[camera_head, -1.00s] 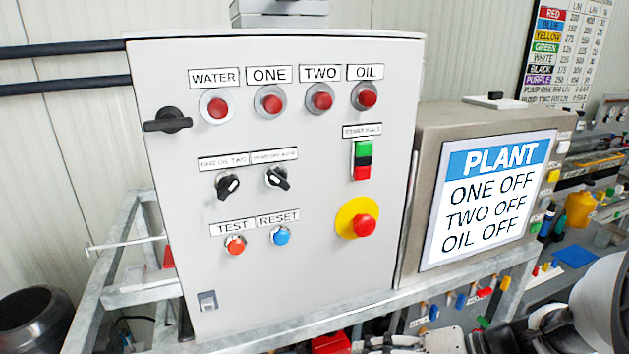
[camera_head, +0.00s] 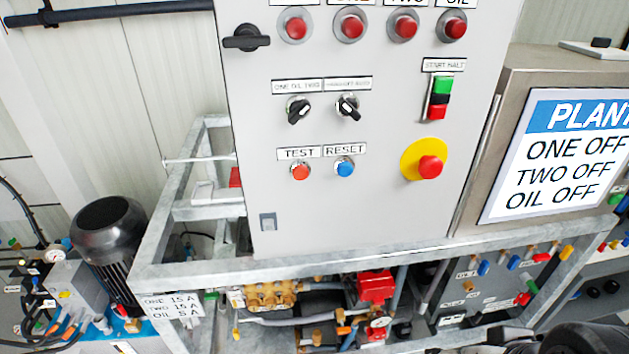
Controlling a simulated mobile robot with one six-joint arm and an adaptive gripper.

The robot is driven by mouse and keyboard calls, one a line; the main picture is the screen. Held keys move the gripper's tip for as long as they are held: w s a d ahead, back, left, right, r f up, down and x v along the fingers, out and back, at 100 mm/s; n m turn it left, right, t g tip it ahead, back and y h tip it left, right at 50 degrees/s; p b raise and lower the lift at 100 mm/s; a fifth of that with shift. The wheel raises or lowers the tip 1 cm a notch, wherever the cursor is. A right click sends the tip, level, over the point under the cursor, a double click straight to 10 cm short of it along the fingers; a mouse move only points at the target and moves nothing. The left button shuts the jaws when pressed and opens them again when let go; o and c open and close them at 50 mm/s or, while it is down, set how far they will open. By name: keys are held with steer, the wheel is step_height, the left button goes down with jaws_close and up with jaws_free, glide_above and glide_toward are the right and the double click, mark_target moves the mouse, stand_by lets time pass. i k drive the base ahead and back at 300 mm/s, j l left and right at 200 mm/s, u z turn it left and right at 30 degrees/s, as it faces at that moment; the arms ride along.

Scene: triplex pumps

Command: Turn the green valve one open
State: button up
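Small green handles show low in the frame. One green handle (camera_head: 532,287) is on the dark valve panel (camera_head: 480,288) under the display, among blue, red and yellow ones. Another small green part (camera_head: 210,296) is at the left of the frame, by the white "ONE 15 A" label (camera_head: 172,305). The panel's lettering is too small to read, so I cannot tell which is green valve one or how it is set. Dark parts of my arm show along the bottom right edge. My gripper's fingertips are not in view.
A grey control box (camera_head: 350,215) with red lamps, switches and a red stop button (camera_head: 430,167) stands on a metal frame (camera_head: 300,262). The display (camera_head: 560,160) reads ONE OFF, TWO OFF, OIL OFF. Below are brass fittings (camera_head: 270,295) and a red block (camera_head: 376,287). A black motor (camera_head: 108,235) stands left.

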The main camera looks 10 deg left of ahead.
mark_target(211, 296)
steer(key=u, duration=1.05)
steer(key=i+u, duration=0.1)
steer(key=u, duration=0.2)
steer(key=i+u, duration=0.1)
steer(key=u, duration=0.2)
steer(key=i+l+z, duration=0.1)
steer(key=z, duration=0.3)
steer(key=i+z, duration=0.3)
steer(key=z, duration=0.15)
